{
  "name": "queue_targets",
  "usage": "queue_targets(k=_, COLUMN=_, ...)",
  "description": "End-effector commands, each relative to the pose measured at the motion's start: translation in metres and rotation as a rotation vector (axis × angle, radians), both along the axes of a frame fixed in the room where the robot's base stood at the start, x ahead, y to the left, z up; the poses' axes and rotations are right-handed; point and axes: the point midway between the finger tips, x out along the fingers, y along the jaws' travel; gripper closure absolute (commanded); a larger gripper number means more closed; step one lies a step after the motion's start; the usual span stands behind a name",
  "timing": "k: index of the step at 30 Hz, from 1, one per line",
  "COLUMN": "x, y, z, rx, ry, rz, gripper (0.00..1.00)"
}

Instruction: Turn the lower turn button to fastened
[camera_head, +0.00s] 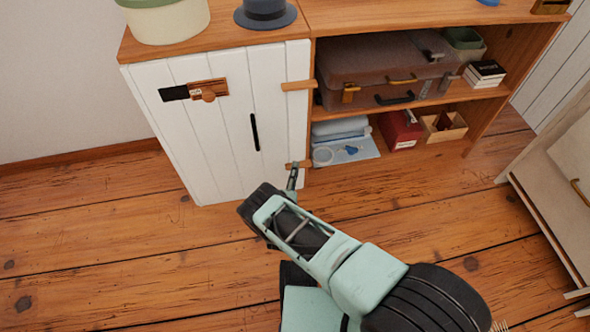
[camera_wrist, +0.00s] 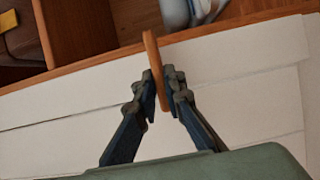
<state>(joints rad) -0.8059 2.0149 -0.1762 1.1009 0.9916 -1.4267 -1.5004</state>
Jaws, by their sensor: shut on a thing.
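The lower turn button (camera_head: 305,163) is a small wooden bar near the lower right edge of the white door (camera_head: 222,135). In the wrist view the turn button (camera_wrist: 151,52) lies across the door's edge, one end over the wooden frame strip and the longer part over white boards. My gripper (camera_head: 292,176) is at the button, partly hiding it in the head view. In the wrist view my gripper's fingers (camera_wrist: 161,92) are shut on the bar, one on each side. The upper turn button (camera_head: 298,86) lies level across the door edge.
The door carries a wooden latch (camera_head: 208,90) and a black handle (camera_head: 255,132). Right of it are open shelves with a suitcase (camera_head: 375,70), a red box (camera_head: 400,130) and folded cloths (camera_head: 340,130). A pale cabinet (camera_head: 555,185) stands at right. The floor (camera_head: 100,260) in front is clear.

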Motion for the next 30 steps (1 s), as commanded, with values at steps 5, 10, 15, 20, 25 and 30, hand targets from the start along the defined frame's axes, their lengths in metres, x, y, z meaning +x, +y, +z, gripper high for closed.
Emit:
queue_targets(k=5, x=0.002, y=0.000, z=0.001, rx=-0.004, ry=-0.003, rz=0.001, gripper=1.00)
queue_targets(k=10, x=0.002, y=0.000, z=0.001, rx=-0.004, ry=-0.003, rz=0.001, gripper=1.00)
queue_targets(k=15, x=0.002, y=0.000, z=0.001, rx=-0.003, ry=-0.003, rz=0.001, gripper=0.78)
queue_targets(k=20, x=0.001, y=0.000, z=0.000, rx=-0.003, ry=-0.002, rz=0.000, gripper=0.73)
queue_targets(k=25, x=-0.001, y=0.000, z=0.000, rx=-0.003, ry=-0.001, rz=0.000, gripper=0.73)
queue_targets(k=30, x=-0.020, y=0.003, z=0.000, rx=-0.005, ry=0.002, rz=0.002, gripper=0.73)
